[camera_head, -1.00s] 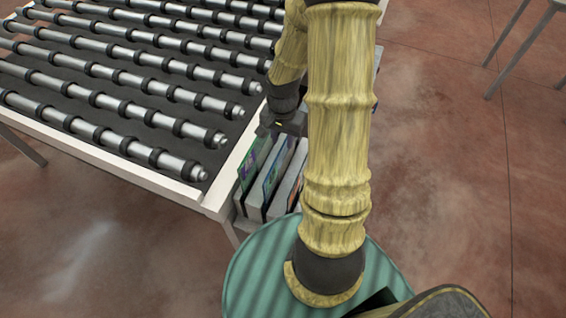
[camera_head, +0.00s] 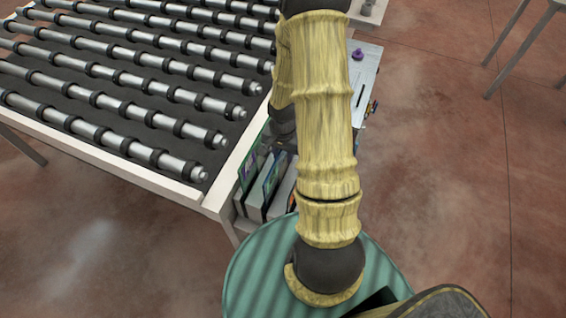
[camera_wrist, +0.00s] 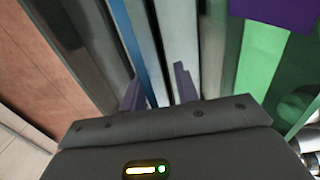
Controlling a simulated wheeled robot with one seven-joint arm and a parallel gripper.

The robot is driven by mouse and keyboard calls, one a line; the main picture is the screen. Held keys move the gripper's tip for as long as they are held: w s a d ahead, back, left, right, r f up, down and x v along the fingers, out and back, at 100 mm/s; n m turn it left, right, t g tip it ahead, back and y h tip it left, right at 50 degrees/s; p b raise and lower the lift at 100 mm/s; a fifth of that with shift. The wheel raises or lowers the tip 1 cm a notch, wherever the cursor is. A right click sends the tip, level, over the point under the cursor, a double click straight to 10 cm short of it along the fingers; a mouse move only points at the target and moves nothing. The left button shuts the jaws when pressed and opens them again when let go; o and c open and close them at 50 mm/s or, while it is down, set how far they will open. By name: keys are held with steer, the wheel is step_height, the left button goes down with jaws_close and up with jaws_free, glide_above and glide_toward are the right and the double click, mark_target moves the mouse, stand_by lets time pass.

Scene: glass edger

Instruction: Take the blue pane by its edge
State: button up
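The blue pane (camera_head: 267,178) stands on edge in a slotted rack beside the roller table, partly hidden by my arm. In the wrist view the blue pane (camera_wrist: 133,40) shows as a thin blue strip running down between my fingers. My gripper (camera_wrist: 158,78) is open, with one finger on each side of that strip. I cannot tell whether either finger touches it. In the head view my arm mostly hides my gripper, just above the rack.
A green pane (camera_head: 247,165) stands left of the blue one; it is large at the right of the wrist view (camera_wrist: 262,65). Grey rack dividers (camera_head: 280,190) stand close by. The roller table (camera_head: 228,172) borders the rack. A purple knob (camera_head: 357,55) sits on a grey surface behind my arm.

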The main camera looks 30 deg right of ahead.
steer(key=shift+f, duration=0.3)
jaws_close()
steer(key=shift+r, duration=0.1)
stand_by(1.5)
